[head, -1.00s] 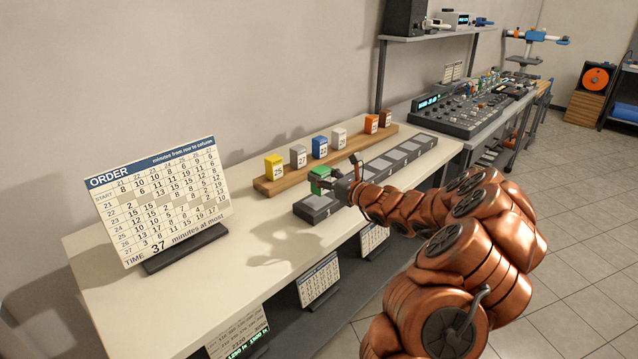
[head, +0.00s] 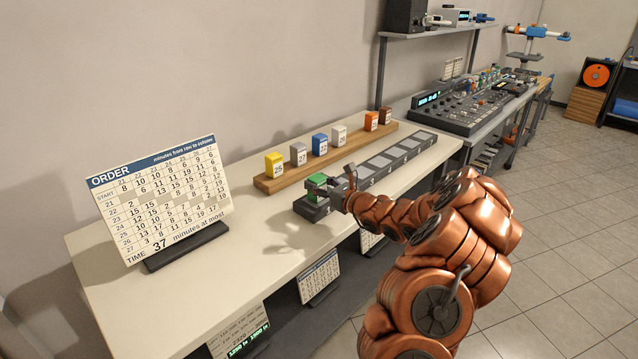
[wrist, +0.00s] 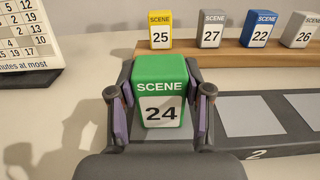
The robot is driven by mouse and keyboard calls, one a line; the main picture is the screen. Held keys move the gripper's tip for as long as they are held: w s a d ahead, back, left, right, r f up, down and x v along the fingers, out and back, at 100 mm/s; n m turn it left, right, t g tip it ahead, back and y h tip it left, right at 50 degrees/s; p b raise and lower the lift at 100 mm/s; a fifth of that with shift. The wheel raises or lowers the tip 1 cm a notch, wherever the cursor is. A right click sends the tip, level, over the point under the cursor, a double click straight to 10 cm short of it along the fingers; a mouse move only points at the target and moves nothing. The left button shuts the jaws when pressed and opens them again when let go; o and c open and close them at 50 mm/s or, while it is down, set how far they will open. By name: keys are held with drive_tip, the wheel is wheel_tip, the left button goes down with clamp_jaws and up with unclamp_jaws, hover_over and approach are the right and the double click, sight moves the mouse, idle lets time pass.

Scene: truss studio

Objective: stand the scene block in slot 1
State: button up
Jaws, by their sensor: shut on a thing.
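The green scene block (head: 316,187), marked 24, is upright between the fingers of my gripper (head: 333,190). In the wrist view the block (wrist: 160,92) faces me with its label readable, and the two fingers (wrist: 160,115) press on its left and right sides. The block is over the near-left end of the grey slot strip (head: 410,148), where slot 1 is. Slot 1 itself is hidden by the block and gripper; I cannot tell whether the block touches its floor. Slot 2 (wrist: 250,116) shows empty to the right.
A wooden rack (head: 272,185) behind holds yellow 25, grey 27, blue 22, pale 26, and orange and brown blocks. The order board (head: 160,200) stands at left. The other slots along the strip look empty. The table front left (head: 150,300) is clear.

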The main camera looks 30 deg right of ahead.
drive_tip(key=o, duration=1.2)
drive_tip(key=shift+r, duration=0.2)
drive_tip(key=b+v, duration=0.1)
drive_tip(key=v, duration=1.1)
drive_tip(key=shift+b, duration=0.35)
